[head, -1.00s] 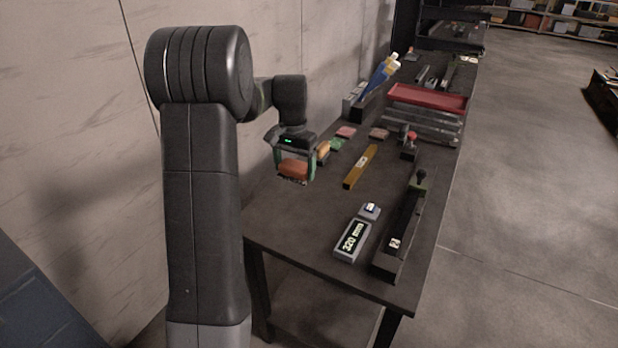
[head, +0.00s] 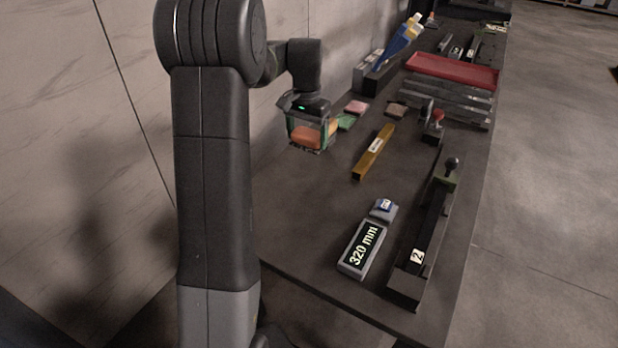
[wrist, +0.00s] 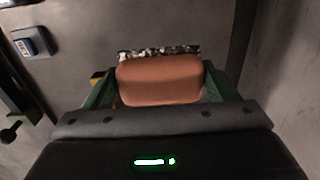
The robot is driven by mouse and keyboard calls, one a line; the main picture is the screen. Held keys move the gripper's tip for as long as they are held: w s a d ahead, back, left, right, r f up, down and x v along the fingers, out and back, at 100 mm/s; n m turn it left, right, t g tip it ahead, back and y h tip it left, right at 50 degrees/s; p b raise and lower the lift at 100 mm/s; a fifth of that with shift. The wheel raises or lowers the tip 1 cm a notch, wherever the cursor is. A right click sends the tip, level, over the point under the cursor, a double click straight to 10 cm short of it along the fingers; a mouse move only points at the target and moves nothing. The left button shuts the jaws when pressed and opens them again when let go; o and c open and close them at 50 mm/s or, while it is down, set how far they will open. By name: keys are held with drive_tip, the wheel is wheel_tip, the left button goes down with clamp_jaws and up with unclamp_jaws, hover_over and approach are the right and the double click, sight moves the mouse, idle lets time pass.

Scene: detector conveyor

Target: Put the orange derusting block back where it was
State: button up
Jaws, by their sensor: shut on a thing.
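My gripper (head: 308,142) is shut on a rounded orange block (head: 306,137), held near the wall-side edge of the dark table. In the wrist view the orange block (wrist: 160,80) sits between the two green fingers, with a speckled strip along its far side. Whether its underside touches the table cannot be told. A green block (head: 346,121), a pink block (head: 357,107) and a brownish block (head: 397,109) lie on the table just beyond the gripper. A bit of something yellow (wrist: 97,77) shows beside the left finger in the wrist view, mostly hidden.
A yellow-brown bar (head: 374,152) lies right of my gripper. A 320 mm display (head: 361,250), a small blue-topped box (head: 383,210) and a long black rail (head: 425,235) are nearer. A red tray (head: 452,69) stands farther back. Table between gripper and display is clear.

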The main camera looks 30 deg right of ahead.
sight(307, 175)
drive_tip(key=shift+w+d+f, duration=0.1)
drive_tip(key=shift+w+f, duration=0.05)
drive_tip(key=shift+f, duration=0.35)
wheel_tip(307, 175, down, 10)
drive_tip(key=shift+r, duration=0.15)
drive_tip(key=o, duration=1)
wheel_tip(307, 175, up, 12)
